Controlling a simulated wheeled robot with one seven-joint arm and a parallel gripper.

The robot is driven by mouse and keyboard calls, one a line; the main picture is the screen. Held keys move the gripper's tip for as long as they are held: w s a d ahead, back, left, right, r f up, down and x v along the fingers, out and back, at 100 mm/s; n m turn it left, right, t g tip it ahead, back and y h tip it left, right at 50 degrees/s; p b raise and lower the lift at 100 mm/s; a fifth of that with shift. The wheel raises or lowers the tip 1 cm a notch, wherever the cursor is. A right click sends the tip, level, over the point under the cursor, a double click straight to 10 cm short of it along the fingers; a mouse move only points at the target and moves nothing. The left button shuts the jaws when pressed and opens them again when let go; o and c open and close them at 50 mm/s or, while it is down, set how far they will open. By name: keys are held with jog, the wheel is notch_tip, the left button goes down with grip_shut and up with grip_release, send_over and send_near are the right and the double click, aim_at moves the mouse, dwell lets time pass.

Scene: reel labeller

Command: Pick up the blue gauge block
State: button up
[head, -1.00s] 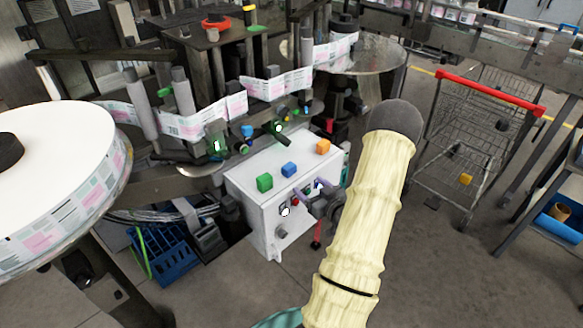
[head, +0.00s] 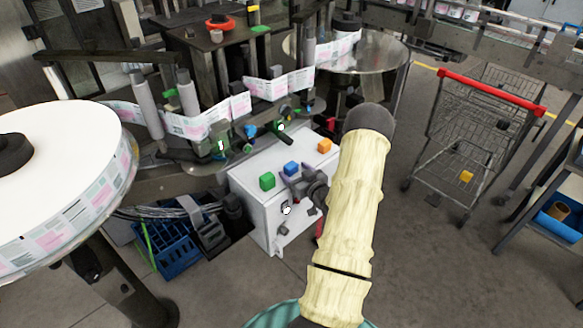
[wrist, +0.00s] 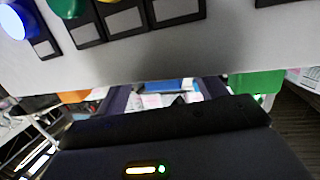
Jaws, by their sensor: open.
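The blue gauge block (head: 291,168) sits on top of the white cabinet, between the green block (head: 267,181) and the orange block (head: 324,145). My gripper (head: 299,176) is open and empty at the cabinet's front top edge, just in front of the blue block. In the wrist view the blue block (wrist: 168,86) shows partly, in the gap between the two dark fingers. The green block (wrist: 257,82) and the orange block (wrist: 75,97) lie outside the fingers there. I cannot tell whether the fingers reach alongside the blue block.
The white cabinet (head: 250,207) has buttons on its front, near my gripper. Behind it stands the labeller with a label web (head: 240,104). A large reel (head: 62,160) is at left. A shopping cart (head: 455,140) stands at right, with open floor before it.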

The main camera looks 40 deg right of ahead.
aim_at(288, 165)
jog(key=w+p, duration=0.1)
jog(key=w, duration=0.3)
jog(key=shift+r, duration=0.1)
jog(key=shift+w+d, duration=0.1)
jog(key=shift+w, duration=0.05)
jog(key=c, duration=1.1)
